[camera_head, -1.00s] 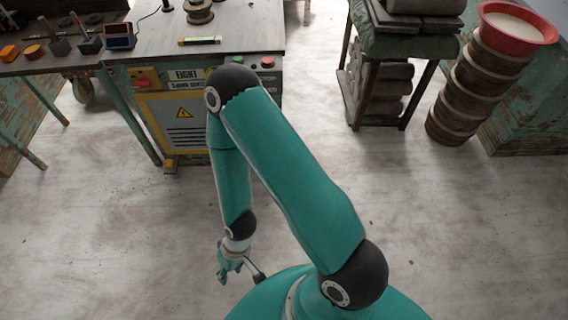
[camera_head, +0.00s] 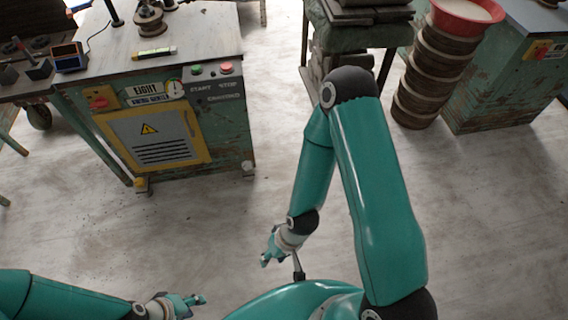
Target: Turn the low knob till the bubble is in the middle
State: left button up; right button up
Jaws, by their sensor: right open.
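A green machine cabinet (camera_head: 228,135) with a yellow-framed door stands at upper left. Near the floor are a yellow-topped foot (camera_head: 142,186) at the front left corner and a pale round foot or knob (camera_head: 248,168) at the front right corner. I cannot tell which is the low knob. My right gripper (camera_head: 267,255) is open and empty over the floor, apart from the cabinet. My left gripper (camera_head: 198,299) is at the bottom edge; its jaw gap is unclear.
A red dial (camera_head: 101,102) and green (camera_head: 197,70) and red (camera_head: 227,68) buttons are on the cabinet front. A stack of round slabs under a red bowl (camera_head: 465,14) and another green cabinet (camera_head: 500,90) stand at right. The floor (camera_head: 90,235) before the cabinet is clear.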

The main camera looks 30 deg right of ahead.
aim_at(247, 165)
jog(key=z, duration=0.45)
jog(key=i, duration=1.05)
jog(key=u, duration=0.05)
